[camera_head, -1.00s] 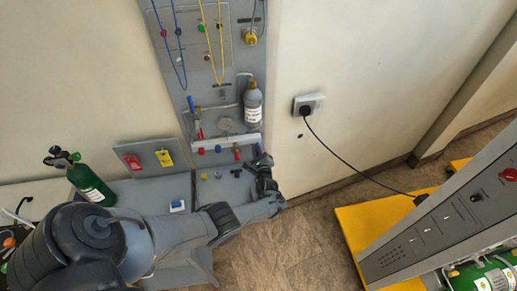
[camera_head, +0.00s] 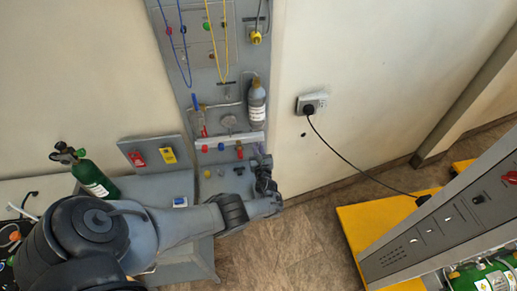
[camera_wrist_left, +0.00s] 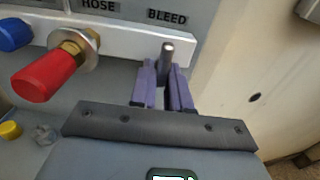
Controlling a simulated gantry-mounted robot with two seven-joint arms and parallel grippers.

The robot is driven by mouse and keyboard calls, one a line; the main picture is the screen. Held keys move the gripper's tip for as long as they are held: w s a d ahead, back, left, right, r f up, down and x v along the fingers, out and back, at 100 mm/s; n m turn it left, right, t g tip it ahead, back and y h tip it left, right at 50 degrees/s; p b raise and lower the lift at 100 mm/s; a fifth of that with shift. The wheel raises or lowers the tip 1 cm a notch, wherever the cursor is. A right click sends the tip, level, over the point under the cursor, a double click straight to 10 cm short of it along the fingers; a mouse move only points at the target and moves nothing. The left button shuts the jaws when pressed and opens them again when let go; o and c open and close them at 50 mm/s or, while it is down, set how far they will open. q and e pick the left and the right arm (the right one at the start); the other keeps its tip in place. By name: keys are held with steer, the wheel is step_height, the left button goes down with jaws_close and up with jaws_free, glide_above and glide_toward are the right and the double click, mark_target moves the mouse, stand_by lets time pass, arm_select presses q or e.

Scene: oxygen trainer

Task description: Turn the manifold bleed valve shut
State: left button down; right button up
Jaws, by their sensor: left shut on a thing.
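The manifold bar (camera_wrist_left: 112,31) is a pale strip on the wall panel, with HOSE and BLEED labels above it. It also shows in the head view (camera_head: 217,144). Under the BLEED label, the bleed valve (camera_wrist_left: 167,49) shows as a grey metal pin. My left gripper (camera_wrist_left: 165,78) is shut on the bleed valve, with a purple-grey finger on each side of it. The fingers hide its lower part, so its turn position cannot be told. In the head view my left gripper (camera_head: 259,163) is at the right end of the bar. My right gripper is not in view.
A red knob on a brass fitting (camera_wrist_left: 45,77) sticks out left of my fingers, with a blue knob (camera_wrist_left: 14,34) beyond it. A grey bottle (camera_head: 256,106) hangs above the bar. Open wall lies to the right.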

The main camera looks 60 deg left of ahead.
arm_select(q)
steer(key=shift+f, duration=0.15)
steer(key=c, duration=1.2)
jaws_free()
steer(key=p+v, duration=0.4)
steer(key=v, duration=0.6)
steer(key=shift+s+d, duration=0.15)
steer(key=shift+d, duration=0.2)
